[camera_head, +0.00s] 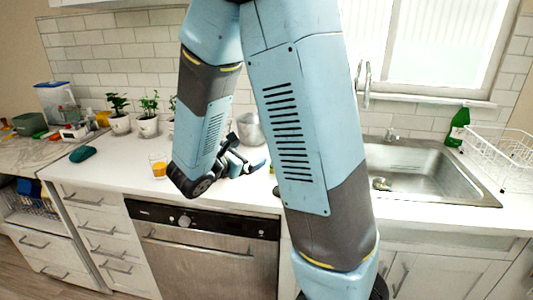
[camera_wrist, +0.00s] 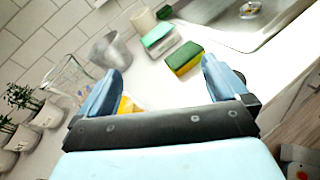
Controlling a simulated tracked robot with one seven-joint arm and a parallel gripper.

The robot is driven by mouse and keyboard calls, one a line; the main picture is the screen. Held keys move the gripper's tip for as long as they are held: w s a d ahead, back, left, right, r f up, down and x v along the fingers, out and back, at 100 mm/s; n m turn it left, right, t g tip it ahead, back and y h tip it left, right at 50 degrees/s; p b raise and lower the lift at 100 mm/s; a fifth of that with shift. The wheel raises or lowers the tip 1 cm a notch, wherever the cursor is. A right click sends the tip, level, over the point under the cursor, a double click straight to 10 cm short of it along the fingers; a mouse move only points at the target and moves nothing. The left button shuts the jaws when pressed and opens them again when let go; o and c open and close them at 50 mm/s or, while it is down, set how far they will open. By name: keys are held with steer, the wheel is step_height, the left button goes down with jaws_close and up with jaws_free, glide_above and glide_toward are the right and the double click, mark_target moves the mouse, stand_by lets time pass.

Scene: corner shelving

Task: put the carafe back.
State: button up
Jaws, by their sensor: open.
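A clear glass vessel that looks like the carafe (camera_wrist: 68,78) stands on the counter at the left in the wrist view, beyond my left finger. In the head view I cannot make it out; my arm covers that part of the counter. My gripper (camera_wrist: 163,80) is open, with bare white counter between its fingers and nothing held. In the head view my gripper (camera_head: 243,163) is low over the counter, partly hidden by my arm. The carafe is outside the fingers, apart from them as far as I can tell.
A grey metal pot (camera_wrist: 110,52) stands near the carafe. A glass of orange juice (camera_head: 158,166) is near the front edge. A yellow-green sponge (camera_wrist: 185,60) lies ahead. Potted plants (camera_head: 147,122) line the wall. The sink (camera_head: 425,172) and a white rack (camera_head: 500,150) are right.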

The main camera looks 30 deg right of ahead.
steer(key=s+d+r+m+g+y, duration=0.2)
steer(key=s+d+m+g+y, duration=0.15)
steer(key=s+m, duration=0.3)
steer(key=s+d+r+m+g+y, duration=0.2)
steer(key=s+m+g, duration=0.2)
steer(key=s+m, duration=0.3)
steer(key=s+a+r+m+t+y, duration=0.4)
steer(key=s+a+r+m+y, duration=0.3)
steer(key=s+y, duration=0.1)
steer(key=shift+a+r+t, duration=0.2)
steer(key=shift+a+t, duration=0.15)
steer(key=shift+s, duration=0.1)
